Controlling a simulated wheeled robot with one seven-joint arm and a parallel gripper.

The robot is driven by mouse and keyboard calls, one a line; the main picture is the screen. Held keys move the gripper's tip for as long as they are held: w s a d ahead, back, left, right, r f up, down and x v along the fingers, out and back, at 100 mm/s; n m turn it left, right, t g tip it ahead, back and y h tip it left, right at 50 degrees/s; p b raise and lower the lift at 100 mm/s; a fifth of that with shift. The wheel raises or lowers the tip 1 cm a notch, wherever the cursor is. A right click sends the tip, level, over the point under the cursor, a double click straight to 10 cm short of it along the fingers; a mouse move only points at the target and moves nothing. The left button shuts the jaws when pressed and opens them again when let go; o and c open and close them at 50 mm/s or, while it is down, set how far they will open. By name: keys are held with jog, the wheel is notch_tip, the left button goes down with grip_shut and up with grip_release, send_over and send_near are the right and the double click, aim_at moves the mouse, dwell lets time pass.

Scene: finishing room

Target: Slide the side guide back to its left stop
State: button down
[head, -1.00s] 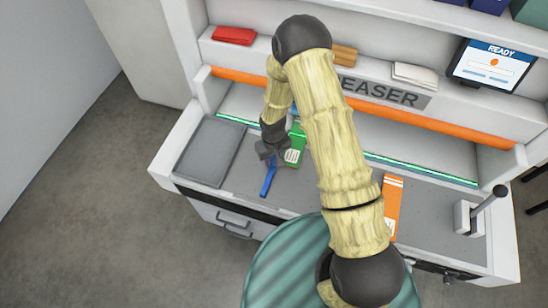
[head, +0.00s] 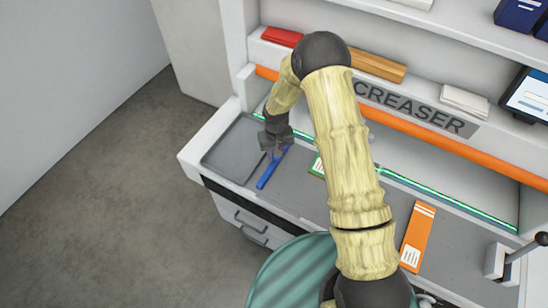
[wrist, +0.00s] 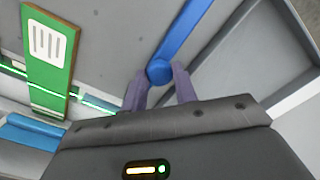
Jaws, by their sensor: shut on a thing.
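The side guide, a slim blue bar (head: 268,173), lies on the grey bed of the creaser, close to the right edge of a dark grey plate (head: 228,158). My gripper (head: 275,148) is at the bar's far end. In the wrist view my gripper (wrist: 160,80) has its purple fingers on either side of the round blue knob of the guide (wrist: 178,35), shut on it. There the plate (wrist: 235,70) lies to the right of the bar, with a narrow strip of bed between them. I cannot make out a separate left stop.
A green card (head: 318,166) lies right of the guide, partly behind my arm; it shows fully in the wrist view (wrist: 50,55). An orange card (head: 418,237) lies further right. An orange bar (head: 430,137) and a shelf run behind the bed. A lever (head: 525,250) stands at the right.

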jog(key=shift+w+a+r, duration=0.15)
jog(key=shift+a, duration=0.05)
jog(key=c, duration=1.1)
grip_release()
jog(key=shift+a, duration=0.1)
notch_tip(320, 180, up, 17)
jog(key=b, duration=0.5)
jog(key=shift+r, duration=0.15)
